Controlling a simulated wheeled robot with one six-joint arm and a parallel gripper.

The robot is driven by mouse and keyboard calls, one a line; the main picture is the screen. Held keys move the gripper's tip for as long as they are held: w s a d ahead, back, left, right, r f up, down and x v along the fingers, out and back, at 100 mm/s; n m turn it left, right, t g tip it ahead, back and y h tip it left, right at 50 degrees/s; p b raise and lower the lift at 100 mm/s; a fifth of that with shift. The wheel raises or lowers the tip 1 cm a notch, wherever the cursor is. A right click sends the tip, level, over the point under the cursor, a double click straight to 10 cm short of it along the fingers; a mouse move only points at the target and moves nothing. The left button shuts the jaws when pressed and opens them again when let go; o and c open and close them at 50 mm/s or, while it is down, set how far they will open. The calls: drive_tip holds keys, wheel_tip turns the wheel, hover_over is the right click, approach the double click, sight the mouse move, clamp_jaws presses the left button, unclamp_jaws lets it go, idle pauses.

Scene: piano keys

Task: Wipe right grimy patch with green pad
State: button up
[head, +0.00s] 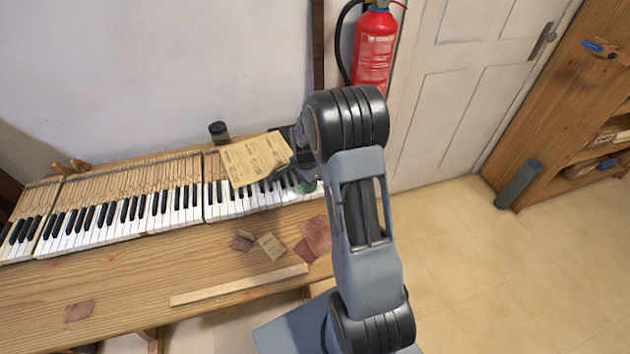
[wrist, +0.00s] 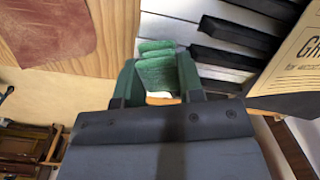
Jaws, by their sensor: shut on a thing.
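My gripper (wrist: 157,72) is shut on the green pad (wrist: 155,50), which sticks out past the fingertips in the wrist view. In the head view, a bit of green (head: 307,187) shows beside my arm at the right end of the keyboard (head: 150,208). The pad is close to the white and black keys (wrist: 215,40); I cannot tell whether it touches them. I cannot make out the right grimy patch; my gripper and arm cover part of that end.
A printed tan sheet (head: 250,160) is over the keys, left of my gripper. A dark jar (head: 219,132) stands behind; a red extinguisher (head: 375,50) hangs behind my arm.

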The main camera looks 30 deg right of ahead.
drive_tip(key=shift+d+r, duration=0.1)
drive_tip(key=shift+r+p, duration=2.1)
drive_tip(key=shift+r, duration=0.85)
drive_tip(key=shift+r+p, duration=1)
drive_tip(key=shift+r, duration=0.55)
drive_tip(key=shift+f, duration=0.15)
